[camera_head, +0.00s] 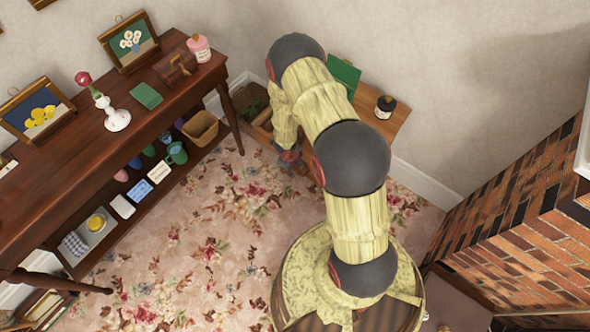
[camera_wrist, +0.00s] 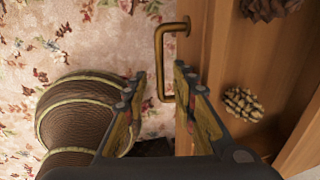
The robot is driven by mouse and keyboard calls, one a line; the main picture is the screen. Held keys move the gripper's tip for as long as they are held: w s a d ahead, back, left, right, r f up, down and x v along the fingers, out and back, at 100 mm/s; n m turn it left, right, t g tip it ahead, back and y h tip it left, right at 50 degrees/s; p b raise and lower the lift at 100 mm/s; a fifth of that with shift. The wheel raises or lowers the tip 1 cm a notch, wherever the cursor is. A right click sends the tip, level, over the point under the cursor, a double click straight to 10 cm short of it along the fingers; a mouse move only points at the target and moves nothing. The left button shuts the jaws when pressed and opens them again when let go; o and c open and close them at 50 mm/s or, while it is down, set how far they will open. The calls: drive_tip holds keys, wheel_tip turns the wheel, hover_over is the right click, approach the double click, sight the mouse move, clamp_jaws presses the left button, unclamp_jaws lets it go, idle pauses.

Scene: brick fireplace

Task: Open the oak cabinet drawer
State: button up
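The oak cabinet (camera_head: 398,122) stands against the back wall in the head view, partly hidden behind my arm. In the wrist view a brass bar handle (camera_wrist: 159,62) sticks out to the left from an upright wooden drawer front (camera_wrist: 190,55). My gripper (camera_wrist: 160,100) is open, its two fingers spread either side of the handle's lower part. A gap shows between the left finger and the handle; the right finger is close to it, and I cannot tell if it touches. In the head view my gripper (camera_head: 290,156) is low at the cabinet's front, mostly hidden.
Pine cones (camera_wrist: 243,103) lie on wood right of the drawer front. A long dark table (camera_head: 110,150) stands left, a brick fireplace (camera_head: 520,215) right. Flowered carpet (camera_head: 215,235) lies open between.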

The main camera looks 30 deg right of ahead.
drive_tip(key=shift+c, duration=0.7)
clamp_jaws()
